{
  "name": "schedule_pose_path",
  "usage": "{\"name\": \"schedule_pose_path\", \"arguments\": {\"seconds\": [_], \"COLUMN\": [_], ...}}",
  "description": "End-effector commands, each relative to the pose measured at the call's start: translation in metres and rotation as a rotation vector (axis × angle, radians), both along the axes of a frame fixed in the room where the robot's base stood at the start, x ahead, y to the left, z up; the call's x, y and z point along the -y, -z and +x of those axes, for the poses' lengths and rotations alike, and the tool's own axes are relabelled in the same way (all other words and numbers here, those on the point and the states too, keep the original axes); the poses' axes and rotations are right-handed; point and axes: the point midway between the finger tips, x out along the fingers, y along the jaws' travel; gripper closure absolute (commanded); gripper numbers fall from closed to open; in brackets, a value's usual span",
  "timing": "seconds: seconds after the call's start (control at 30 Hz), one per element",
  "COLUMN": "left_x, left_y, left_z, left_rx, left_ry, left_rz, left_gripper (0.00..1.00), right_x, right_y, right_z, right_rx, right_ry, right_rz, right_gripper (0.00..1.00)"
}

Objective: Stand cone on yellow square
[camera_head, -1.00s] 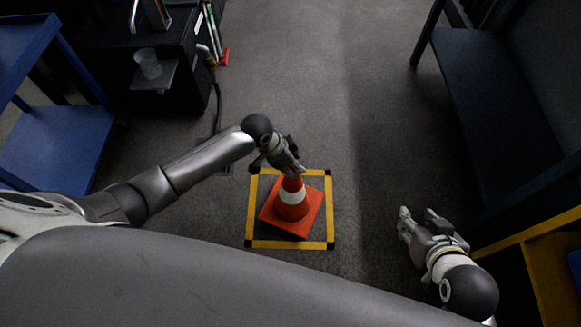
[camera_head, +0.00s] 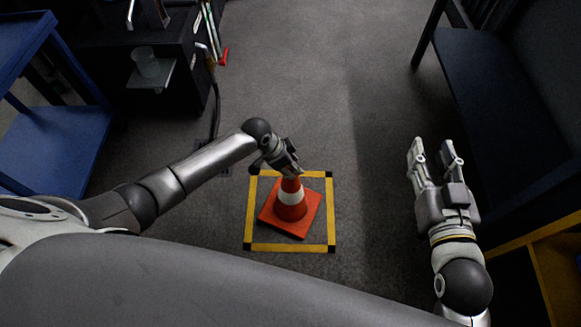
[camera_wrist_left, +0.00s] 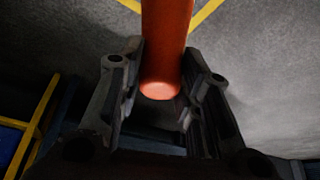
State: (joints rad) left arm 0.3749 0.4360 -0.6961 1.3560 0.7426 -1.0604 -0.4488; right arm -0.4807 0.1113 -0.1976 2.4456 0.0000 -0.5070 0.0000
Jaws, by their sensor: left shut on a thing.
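The orange cone (camera_head: 291,207) with a white band stands upright inside the yellow square (camera_head: 249,215) marked on the floor. Its base is turned at an angle to the square's sides, and its whole base appears to lie within the yellow lines. My left gripper (camera_head: 291,174) is shut on the cone's top. In the left wrist view the orange cone top (camera_wrist_left: 165,50) is between the two fingers. My right gripper (camera_head: 434,158) is open and empty, to the right of the square and apart from it.
A blue cart (camera_head: 55,145) stands at the left. A dark cabinet with a shelf holding a clear cup (camera_head: 146,64) is at the back left. A dark bench (camera_head: 490,100) and a yellow-edged unit (camera_head: 550,250) line the right. The grey floor behind the square is clear.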

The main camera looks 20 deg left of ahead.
Motion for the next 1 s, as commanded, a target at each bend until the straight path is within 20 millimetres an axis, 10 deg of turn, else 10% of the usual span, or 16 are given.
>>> {"name": "schedule_pose_path", "arguments": {"seconds": [0.6, 0.63, 0.7, 1.0], "left_x": [0.001, 0.0, 0.0, 0.0], "left_y": [0.008, 0.009, 0.009, 0.009], "left_z": [0.002, 0.0, 0.0, 0.0], "left_rx": [0.005, 0.001, 0.001, 0.001], "left_ry": [0.0, 0.0, 0.0, 0.0], "left_rz": [-0.003, 0.0, 0.0, 0.0], "left_gripper": [1.0, 0.65, 0.56, 0.46], "right_x": [-0.003, -0.003, -0.003, -0.004], "right_y": [-0.018, -0.018, -0.018, -0.018], "right_z": [0.003, 0.003, 0.003, 0.003], "right_rx": [0.092, 0.095, 0.094, 0.093], "right_ry": [-0.005, -0.006, -0.006, -0.006], "right_rz": [0.024, 0.025, 0.024, 0.024], "right_gripper": [0.62, 0.62, 0.62, 0.62]}}
